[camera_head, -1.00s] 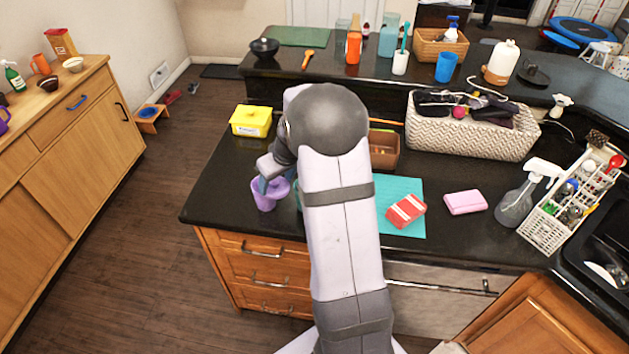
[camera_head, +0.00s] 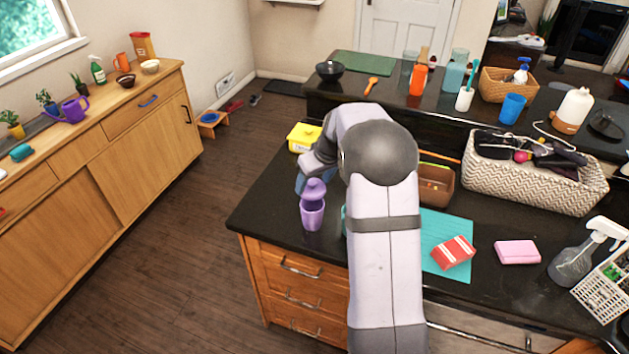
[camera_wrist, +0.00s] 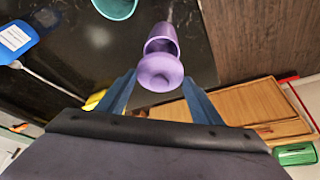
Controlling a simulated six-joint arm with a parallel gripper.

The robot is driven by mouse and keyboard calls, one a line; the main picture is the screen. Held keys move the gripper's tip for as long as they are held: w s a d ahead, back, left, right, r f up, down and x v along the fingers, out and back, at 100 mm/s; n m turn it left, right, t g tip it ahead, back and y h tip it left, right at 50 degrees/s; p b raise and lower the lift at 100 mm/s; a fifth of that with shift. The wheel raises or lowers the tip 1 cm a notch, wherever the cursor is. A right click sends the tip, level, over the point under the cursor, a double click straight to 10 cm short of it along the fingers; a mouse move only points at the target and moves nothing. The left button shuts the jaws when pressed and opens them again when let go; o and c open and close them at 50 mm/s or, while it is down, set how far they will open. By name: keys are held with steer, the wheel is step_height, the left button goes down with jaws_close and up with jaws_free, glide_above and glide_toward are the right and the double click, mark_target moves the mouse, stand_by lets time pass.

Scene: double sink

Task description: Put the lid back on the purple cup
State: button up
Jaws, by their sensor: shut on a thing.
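The purple cup (camera_head: 312,215) stands upright near the left edge of the dark counter in the head view. The purple lid (camera_head: 315,190) shows just above its mouth. My gripper (camera_head: 312,179) is beside the lid, partly hidden by my own arm. In the wrist view, the lid (camera_wrist: 160,73) lies between the two blue fingers of my gripper (camera_wrist: 160,84), which is shut on it. The cup (camera_wrist: 162,40) shows just beyond the lid, its opening partly visible. The lid looks apart from the rim or tilted on it; I cannot tell whether they touch.
A yellow box (camera_head: 303,138) stands behind my gripper. A teal mat (camera_head: 437,268) with a red-and-white packet (camera_head: 453,252) lies to the right, near a pink block (camera_head: 517,252). A brown box (camera_head: 437,188) and woven basket (camera_head: 532,187) stand farther back. The counter's left edge is close.

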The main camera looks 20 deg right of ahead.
mark_target(317, 192)
steer(key=shift+f+b, duration=2)
steer(key=shift+f, duration=1)
steer(key=shift+f+b, duration=0.15)
steer(key=shift+b, duration=0.55)
stand_by(0.5)
stand_by(0.4)
steer(key=o, duration=1.6)
steer(key=shift+c, duration=0.2)
steer(key=shift+r+p, duration=2.35)
steer(key=shift+r, duration=1.2)
